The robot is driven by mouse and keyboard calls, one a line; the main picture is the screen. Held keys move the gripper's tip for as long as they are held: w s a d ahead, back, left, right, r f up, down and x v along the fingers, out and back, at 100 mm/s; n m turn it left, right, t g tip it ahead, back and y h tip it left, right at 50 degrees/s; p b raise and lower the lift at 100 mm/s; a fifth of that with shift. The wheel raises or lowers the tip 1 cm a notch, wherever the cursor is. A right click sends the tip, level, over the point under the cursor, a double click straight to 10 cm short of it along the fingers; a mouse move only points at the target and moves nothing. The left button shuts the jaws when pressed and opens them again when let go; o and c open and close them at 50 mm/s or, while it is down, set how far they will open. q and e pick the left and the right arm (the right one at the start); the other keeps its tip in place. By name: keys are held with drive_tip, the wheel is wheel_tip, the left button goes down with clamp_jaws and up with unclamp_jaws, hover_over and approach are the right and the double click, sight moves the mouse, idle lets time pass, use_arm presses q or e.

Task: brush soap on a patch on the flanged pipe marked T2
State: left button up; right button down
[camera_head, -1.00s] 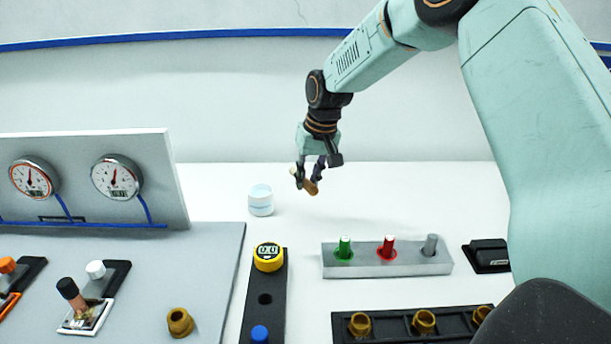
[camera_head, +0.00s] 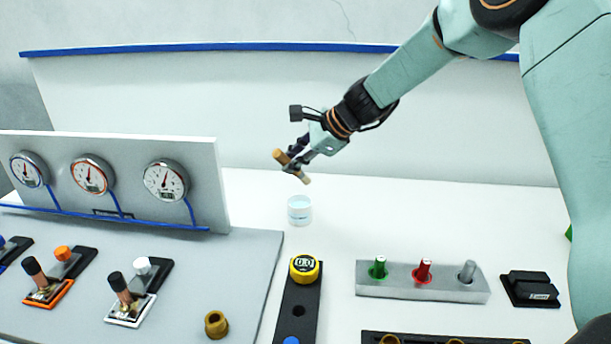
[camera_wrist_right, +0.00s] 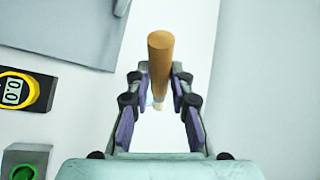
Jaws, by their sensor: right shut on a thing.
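My right gripper (camera_head: 297,163) is shut on the wooden brush (camera_head: 281,157), a round tan stick held tilted in the air. In the right wrist view the brush handle (camera_wrist_right: 160,60) stands between the two fingers. The white soap pot (camera_head: 300,212), with pale blue inside, stands on the table below the gripper in the picture; the brush is apart from it. I cannot read a T2 mark. My left gripper is not in view.
A panel with several gauges (camera_head: 165,181) stands behind the grey board (camera_head: 215,277). A yellow dial (camera_head: 304,268) sits on a black strip. A grey block (camera_head: 415,283) holds green, red and grey pegs. A brass fitting (camera_head: 215,324) lies in front. White table right of the pot is clear.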

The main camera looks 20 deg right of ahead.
drive_tip(key=shift+w+r+m+t, duration=0.25)
drive_tip(key=shift+r+m+t, duration=0.05)
drive_tip(key=shift+t, duration=0.2)
drive_tip(key=shift+t+y, duration=0.3)
drive_tip(key=shift+y, duration=0.3)
wheel_tip(320, 180, down, 6)
drive_tip(key=b, duration=0.5)
drive_tip(key=shift+f+b, duration=0.9)
drive_tip(key=shift+f, duration=0.05)
idle(1.2)
drive_tip(key=shift+r, duration=0.1)
idle(0.4)
drive_tip(key=shift+r+p, duration=2.85)
drive_tip(key=shift+r, duration=0.65)
